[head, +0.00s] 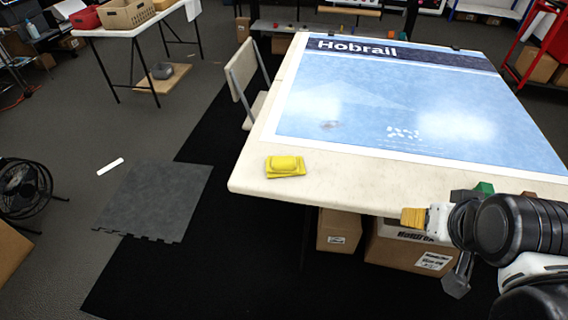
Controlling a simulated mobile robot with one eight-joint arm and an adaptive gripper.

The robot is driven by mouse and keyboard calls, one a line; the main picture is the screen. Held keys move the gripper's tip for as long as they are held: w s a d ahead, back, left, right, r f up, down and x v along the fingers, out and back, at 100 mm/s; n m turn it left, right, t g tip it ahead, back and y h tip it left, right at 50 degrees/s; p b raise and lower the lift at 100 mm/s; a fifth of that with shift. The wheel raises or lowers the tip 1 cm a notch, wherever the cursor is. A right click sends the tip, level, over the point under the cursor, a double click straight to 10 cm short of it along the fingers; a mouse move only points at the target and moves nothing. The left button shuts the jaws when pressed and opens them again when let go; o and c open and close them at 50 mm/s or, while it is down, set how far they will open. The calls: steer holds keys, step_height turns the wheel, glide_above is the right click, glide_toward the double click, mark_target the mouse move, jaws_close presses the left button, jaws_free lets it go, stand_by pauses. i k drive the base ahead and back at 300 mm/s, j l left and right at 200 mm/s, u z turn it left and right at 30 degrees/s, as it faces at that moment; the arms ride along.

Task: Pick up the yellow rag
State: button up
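The yellow rag (285,166) lies folded, in a small raised heap, on the near left part of the pale table top (252,178), close to its front edge. My gripper (452,250) is at the lower right, in front of the table's near edge. It is well to the right of the rag and apart from it. The dark arm links behind it cover part of it, so I cannot tell how far its fingers are apart. The rag is in full view.
A large blue "Hobrail" sheet (350,100) covers most of the table. A green block (484,188) sits near my arm. Cardboard boxes (340,230) stand under the table. A chair (243,75) stands at its left side. The floor at left has a grey mat (155,198).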

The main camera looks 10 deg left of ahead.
mark_target(276, 166)
steer(key=i+u, duration=0.15)
steer(key=u, duration=0.3)
steer(key=i+u, duration=0.15)
steer(key=u, duration=0.3)
steer(key=i+l+u, duration=0.1)
steer(key=u, duration=0.35)
steer(key=i+l+u, duration=0.1)
steer(key=u, duration=0.35)
steer(key=l+u, duration=0.3)
steer(key=u, duration=0.15)
